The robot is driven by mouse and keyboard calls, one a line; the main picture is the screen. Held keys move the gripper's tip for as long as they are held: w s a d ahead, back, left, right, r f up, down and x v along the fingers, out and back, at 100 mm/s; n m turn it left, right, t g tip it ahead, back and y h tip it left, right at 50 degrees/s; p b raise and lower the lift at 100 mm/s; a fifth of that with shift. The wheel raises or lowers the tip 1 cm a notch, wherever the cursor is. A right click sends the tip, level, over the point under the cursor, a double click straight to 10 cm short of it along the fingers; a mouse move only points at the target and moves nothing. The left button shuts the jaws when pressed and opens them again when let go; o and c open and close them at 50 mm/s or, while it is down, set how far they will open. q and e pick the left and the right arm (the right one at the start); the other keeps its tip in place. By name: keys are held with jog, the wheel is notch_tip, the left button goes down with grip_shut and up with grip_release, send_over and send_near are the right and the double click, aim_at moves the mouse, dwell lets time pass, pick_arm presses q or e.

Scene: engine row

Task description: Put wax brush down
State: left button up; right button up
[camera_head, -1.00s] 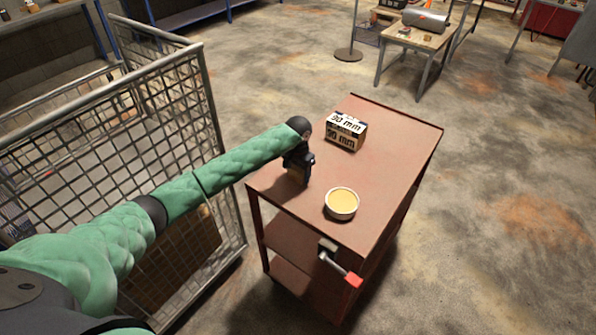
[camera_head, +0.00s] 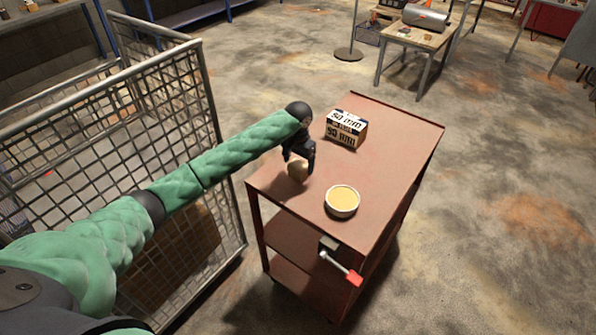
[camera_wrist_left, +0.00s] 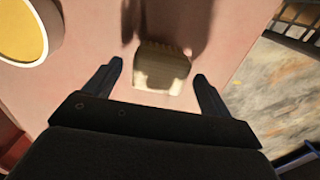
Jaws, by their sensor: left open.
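The wax brush (camera_head: 297,171), a small tan block, sits on the cart's brown top near its left edge. In the left wrist view the brush (camera_wrist_left: 162,68) shows pale and ribbed, between and just beyond my fingertips. My left gripper (camera_head: 299,161) is above it with its fingers spread. The wrist view shows the left gripper (camera_wrist_left: 158,70) open, with a gap on both sides of the brush. A white bowl of yellow wax (camera_head: 341,202) stands to the right of the brush; it also shows in the wrist view (camera_wrist_left: 20,30). My right gripper is out of view.
A box marked 90 mm (camera_head: 346,128) stands behind the bowl on the cart (camera_head: 395,140). A red-handled tool (camera_head: 340,268) sticks out at the cart's front. A wire mesh cage (camera_head: 200,130) stands close on the left. The cart's right half is clear.

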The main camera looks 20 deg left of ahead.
aim_at(298, 164)
pick_arm(q)
notch_tip(298, 164, up, 7)
jog(key=shift+b, duration=1.05)
jog(key=shift+r, duration=0.55)
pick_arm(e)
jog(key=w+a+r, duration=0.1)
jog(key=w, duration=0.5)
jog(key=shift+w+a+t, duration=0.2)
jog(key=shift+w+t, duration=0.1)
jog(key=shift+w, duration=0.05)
